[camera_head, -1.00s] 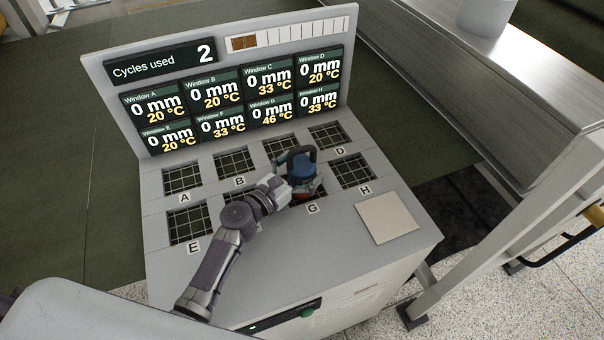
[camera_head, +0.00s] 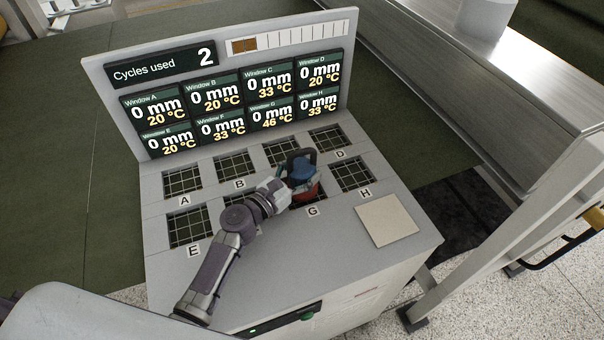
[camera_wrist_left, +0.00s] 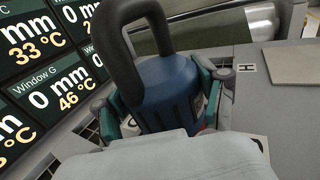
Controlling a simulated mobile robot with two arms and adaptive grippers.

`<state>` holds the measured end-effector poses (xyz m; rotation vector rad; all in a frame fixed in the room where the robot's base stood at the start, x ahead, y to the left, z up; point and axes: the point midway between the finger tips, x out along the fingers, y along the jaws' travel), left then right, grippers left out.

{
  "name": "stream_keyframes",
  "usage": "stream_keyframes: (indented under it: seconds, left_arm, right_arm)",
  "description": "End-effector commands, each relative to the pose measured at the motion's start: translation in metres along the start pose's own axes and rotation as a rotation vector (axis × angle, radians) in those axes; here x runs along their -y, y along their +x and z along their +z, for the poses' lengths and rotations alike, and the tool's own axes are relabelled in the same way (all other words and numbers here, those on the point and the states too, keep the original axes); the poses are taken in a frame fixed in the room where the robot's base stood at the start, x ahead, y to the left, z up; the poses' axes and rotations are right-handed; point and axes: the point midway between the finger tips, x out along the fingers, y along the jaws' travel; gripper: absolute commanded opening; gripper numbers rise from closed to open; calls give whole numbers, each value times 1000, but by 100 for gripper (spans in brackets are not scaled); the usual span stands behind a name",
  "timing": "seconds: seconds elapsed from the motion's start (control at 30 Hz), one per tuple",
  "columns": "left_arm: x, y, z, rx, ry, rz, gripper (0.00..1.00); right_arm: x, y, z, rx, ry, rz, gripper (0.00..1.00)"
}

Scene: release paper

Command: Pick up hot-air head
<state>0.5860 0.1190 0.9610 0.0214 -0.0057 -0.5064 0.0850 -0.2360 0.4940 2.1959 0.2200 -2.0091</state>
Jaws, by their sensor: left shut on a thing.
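The hot-air head (camera_head: 303,172) is a blue body with a dark loop handle on top and a red lower part. It stands over window G on the console (camera_head: 270,250). My left gripper (camera_head: 293,187) is shut on its body from the left. In the left wrist view the blue body of the hot-air head (camera_wrist_left: 167,90) sits between the teal fingers of my left gripper (camera_wrist_left: 165,105), with the handle rising above. Its lower end is mostly hidden, so I cannot tell whether it touches the window. My right gripper is not in view.
The sloped console top has several gridded windows, lettered A to H, and a bare beige pad (camera_head: 386,220) at right. A display panel (camera_head: 230,90) rises behind, showing "Cycles used 2" and 46 °C for window G. A metal rail structure (camera_head: 480,70) stands to the right.

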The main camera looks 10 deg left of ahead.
Motion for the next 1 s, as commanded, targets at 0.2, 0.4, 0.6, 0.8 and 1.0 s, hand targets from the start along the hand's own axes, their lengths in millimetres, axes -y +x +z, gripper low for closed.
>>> stream_keyframes:
  seconds: [0.2, 0.4, 0.6, 0.8, 1.0]
  left_arm:
    - [-1, 1, 14, 6, 4, -1, 2]
    - [-1, 1, 33, 7, 4, -1, 2]
    - [8, 3, 51, 6, 1, -2, 2]
    - [34, 10, 71, 8, -1, -1, 2]
    - [70, 20, 96, 9, -4, 1, 2]
  right_arm:
    - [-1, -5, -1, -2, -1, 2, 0]
    - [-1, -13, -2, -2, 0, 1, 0]
    - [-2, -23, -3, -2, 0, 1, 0]
    - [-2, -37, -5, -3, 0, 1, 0]
    - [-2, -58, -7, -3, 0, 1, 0]
